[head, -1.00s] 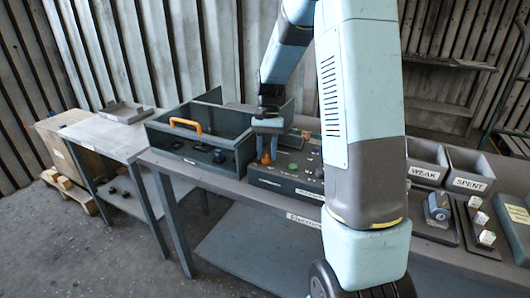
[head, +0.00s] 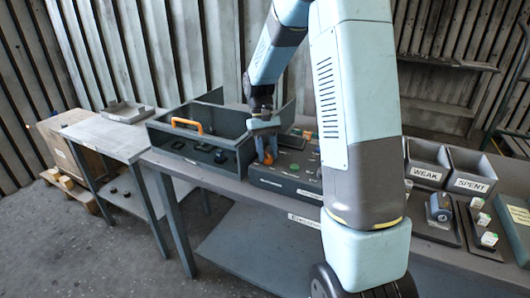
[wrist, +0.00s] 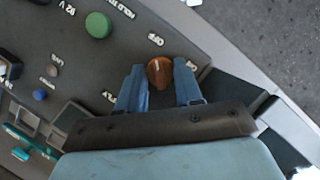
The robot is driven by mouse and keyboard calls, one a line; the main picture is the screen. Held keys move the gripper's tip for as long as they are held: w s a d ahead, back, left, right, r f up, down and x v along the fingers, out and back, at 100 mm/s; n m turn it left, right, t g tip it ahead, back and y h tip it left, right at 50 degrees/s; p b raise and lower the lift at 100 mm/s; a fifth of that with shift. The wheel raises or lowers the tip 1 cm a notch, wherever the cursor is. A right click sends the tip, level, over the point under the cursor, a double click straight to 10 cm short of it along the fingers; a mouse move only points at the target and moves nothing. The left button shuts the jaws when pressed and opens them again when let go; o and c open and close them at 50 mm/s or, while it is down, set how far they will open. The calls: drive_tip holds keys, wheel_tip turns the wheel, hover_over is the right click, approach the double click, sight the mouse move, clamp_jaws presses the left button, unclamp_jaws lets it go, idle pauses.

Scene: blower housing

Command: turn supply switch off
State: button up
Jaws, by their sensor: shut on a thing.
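In the head view my gripper (head: 266,147) points down at the left end of the panel (head: 298,186), and the knob (head: 268,159) shows orange low between the fingers. The fingers partly hide the knob and its markings.
A green button (wrist: 98,25) and a blue button (wrist: 40,95) are on the same panel. An open grey box with an orange handle (head: 186,124) stands left of the panel. Bins marked WEAK (head: 425,174) and SPENT (head: 470,185) stand to the right.

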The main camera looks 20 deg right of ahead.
drive_tip(key=o, duration=1)
drive_tip(key=shift+w+r, duration=0.1)
drive_tip(key=shift+r, duration=0.1)
drive_tip(key=v, duration=1.3)
drive_tip(key=shift+r, duration=0.1)
